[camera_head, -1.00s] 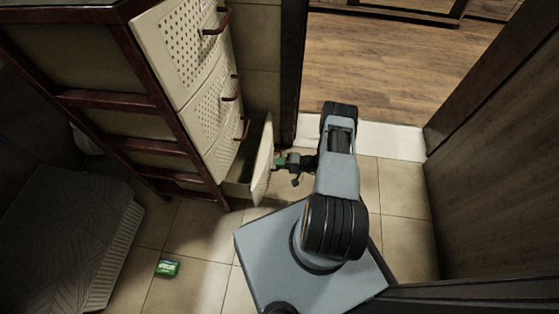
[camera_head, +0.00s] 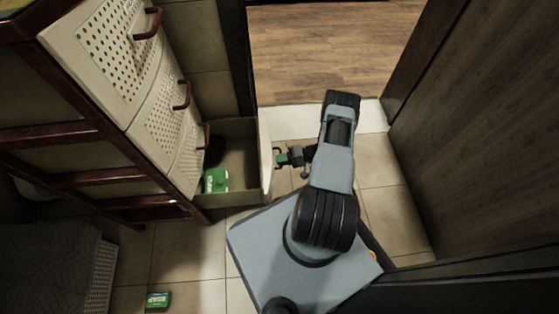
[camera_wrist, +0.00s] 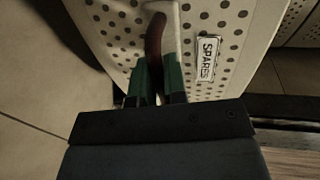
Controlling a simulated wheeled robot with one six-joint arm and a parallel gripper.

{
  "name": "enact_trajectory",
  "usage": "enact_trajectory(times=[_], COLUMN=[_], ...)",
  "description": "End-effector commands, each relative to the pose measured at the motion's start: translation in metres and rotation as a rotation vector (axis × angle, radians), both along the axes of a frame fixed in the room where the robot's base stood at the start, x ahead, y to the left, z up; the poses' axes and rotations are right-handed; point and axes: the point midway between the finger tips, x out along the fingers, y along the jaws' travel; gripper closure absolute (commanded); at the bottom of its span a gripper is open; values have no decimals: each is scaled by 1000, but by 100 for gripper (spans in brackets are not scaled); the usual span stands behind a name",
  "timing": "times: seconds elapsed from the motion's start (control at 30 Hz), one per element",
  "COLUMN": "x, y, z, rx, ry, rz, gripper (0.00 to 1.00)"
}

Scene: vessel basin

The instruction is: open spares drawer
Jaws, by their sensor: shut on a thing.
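The spares drawer (camera_head: 235,199) is the lowest drawer of the cream cabinet and stands well open in the head view. Inside it lie a green box (camera_head: 216,180) and a dark round thing (camera_head: 213,151). My gripper (camera_head: 281,158) is at the outer side of the drawer front. In the wrist view its green fingers (camera_wrist: 158,80) are shut on the dark red handle (camera_wrist: 155,40). The white SPARES label (camera_wrist: 208,58) is on the perforated front, right of the handle.
Closed drawers with dark red handles (camera_head: 182,95) are above. A green soap box (camera_head: 157,300) lies on the tiled floor at lower left. A dark wall panel (camera_head: 470,130) stands at right. A doorway with wood floor (camera_head: 320,50) is behind.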

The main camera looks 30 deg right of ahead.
Motion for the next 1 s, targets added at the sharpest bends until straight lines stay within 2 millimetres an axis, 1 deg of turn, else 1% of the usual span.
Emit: enact_trajectory(times=[0.2,0.23,0.4,0.5,0.77,0.87,1.0], x=[-1,-1,0,0,-1,-4,-13], y=[1,1,1,0,-2,-10,-32], z=[-1,-1,0,0,1,3,9], rx=[1,1,0,0,0,0,-1], ry=[1,1,1,1,0,0,-2], rz=[2,2,1,0,-1,-4,-6], gripper=[100,87,70,63,63,63,63])
